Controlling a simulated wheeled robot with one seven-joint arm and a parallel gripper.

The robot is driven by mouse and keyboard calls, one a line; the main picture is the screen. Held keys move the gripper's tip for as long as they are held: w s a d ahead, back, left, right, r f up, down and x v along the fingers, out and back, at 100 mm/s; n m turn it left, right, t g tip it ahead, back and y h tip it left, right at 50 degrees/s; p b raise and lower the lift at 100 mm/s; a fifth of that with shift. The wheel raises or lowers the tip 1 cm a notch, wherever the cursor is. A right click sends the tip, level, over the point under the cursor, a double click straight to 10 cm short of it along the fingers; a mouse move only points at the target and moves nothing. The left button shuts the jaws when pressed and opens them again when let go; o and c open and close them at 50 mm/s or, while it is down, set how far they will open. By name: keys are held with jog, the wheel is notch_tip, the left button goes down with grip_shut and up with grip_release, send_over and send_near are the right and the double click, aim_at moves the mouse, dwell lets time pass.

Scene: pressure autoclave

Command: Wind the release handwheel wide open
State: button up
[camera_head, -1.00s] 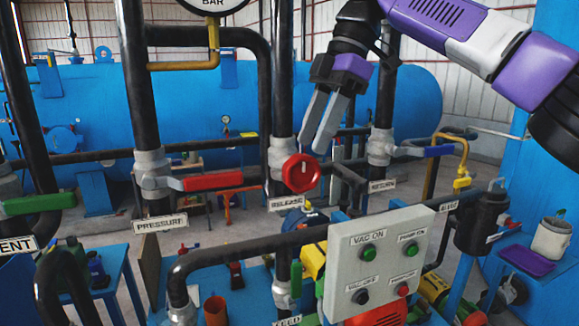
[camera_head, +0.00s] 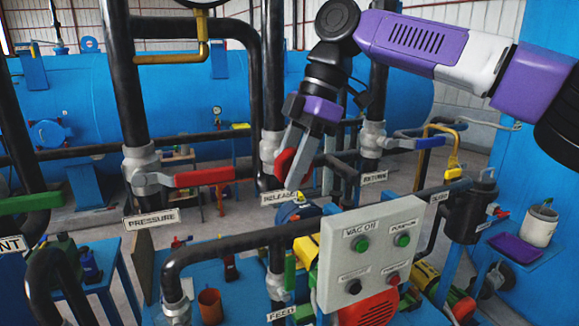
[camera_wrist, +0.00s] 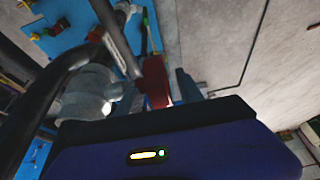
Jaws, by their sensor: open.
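The red release handwheel (camera_head: 284,163) sits on the grey valve of the black vertical pipe, above the RELEASE label (camera_head: 279,197). In the head view my gripper (camera_head: 284,178) points down at the wheel with its two grey fingers apart. The fingers overlap the wheel and hide much of it; red shows between them. I cannot tell whether they touch it. In the wrist view the red wheel (camera_wrist: 157,82) shows edge-on just beyond the dark gripper body, beside the grey valve body (camera_wrist: 88,92).
The red pressure lever (camera_head: 205,177) is to the left and the blue return lever (camera_head: 430,142) to the right. A grey control panel (camera_head: 337,272) with several buttons stands low in front. Black pipes run around the wheel. A large blue tank (camera_head: 80,90) lies behind.

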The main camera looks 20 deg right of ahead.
jog(key=shift+c, duration=0.2)
grip_shut()
jog(key=shift+h, duration=0.3)
jog(key=shift+a+f+h, duration=0.1)
jog(key=shift+h, duration=0.5)
jog(key=h, duration=0.3)
jog(key=shift+h, duration=0.4)
jog(key=h, duration=0.6)
jog(key=shift+d+f+h, duration=0.2)
jog(key=shift+d+h, duration=0.1)
jog(key=shift+d, duration=0.05)
